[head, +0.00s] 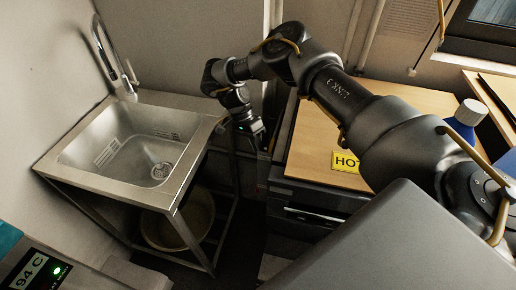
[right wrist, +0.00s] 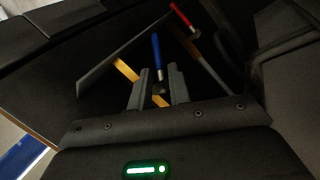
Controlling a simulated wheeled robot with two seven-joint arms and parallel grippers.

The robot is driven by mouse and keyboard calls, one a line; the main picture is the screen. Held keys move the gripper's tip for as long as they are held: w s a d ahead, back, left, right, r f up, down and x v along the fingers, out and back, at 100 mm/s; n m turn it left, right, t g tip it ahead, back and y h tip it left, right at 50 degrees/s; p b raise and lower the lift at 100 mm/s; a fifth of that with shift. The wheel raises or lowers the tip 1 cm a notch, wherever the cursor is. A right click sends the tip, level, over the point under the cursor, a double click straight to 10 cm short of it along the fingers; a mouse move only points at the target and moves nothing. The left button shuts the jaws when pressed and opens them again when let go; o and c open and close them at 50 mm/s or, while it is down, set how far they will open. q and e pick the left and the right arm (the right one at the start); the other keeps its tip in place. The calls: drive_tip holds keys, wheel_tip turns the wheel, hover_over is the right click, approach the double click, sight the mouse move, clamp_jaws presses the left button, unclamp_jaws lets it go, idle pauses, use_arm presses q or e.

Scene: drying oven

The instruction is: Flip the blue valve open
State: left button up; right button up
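The blue valve handle (right wrist: 156,50) shows in the right wrist view, standing nearly upright in the picture, with a metal lower end by yellow piping (right wrist: 127,71). My right gripper (right wrist: 159,72) is open, its two fingers apart. The handle's lower end appears in the gap between the fingertips; I cannot tell whether they touch it or how deep it lies. In the head view my right arm reaches across to the gap between sink and cabinet, with the wrist (head: 245,120) pointing down; its fingers are hard to make out there. The valve is not visible in the head view. My left gripper is not in view.
A red-handled valve (right wrist: 181,15) is close by, up and right of the blue one. A metal sink (head: 130,150) stands left, with a round bin (head: 178,222) beneath it. A wooden-topped cabinet (head: 315,150) with a yellow HOT sign (head: 346,162) is on the right.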

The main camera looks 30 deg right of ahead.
drive_tip(key=v, duration=0.7)
